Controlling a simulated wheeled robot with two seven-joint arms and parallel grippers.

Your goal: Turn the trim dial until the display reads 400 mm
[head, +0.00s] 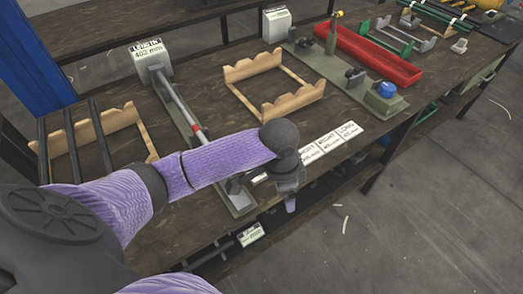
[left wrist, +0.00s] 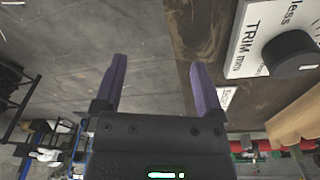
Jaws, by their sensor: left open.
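The display (head: 150,52) on a grey post at the back left of the bench is labelled LENGTH and appears to read 402 mm. The trim dial (left wrist: 293,52) is a black round knob on a white plate (left wrist: 250,45) marked "less" and "TRIM mm", at the upper right of the left wrist view. In the head view my arm seems to hide the dial. My left gripper (head: 290,198) is over the bench's front edge. In the left wrist view its purple fingers (left wrist: 159,66) are apart and empty, to the left of the dial and not touching it.
A long rail with a rod (head: 183,107) runs from the display post towards me. Wooden racks (head: 270,85) stand either side of it. White label cards (head: 332,142) lie near the front edge. A red tray (head: 365,55) and blue knob (head: 387,89) are further right. Floor in front is open.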

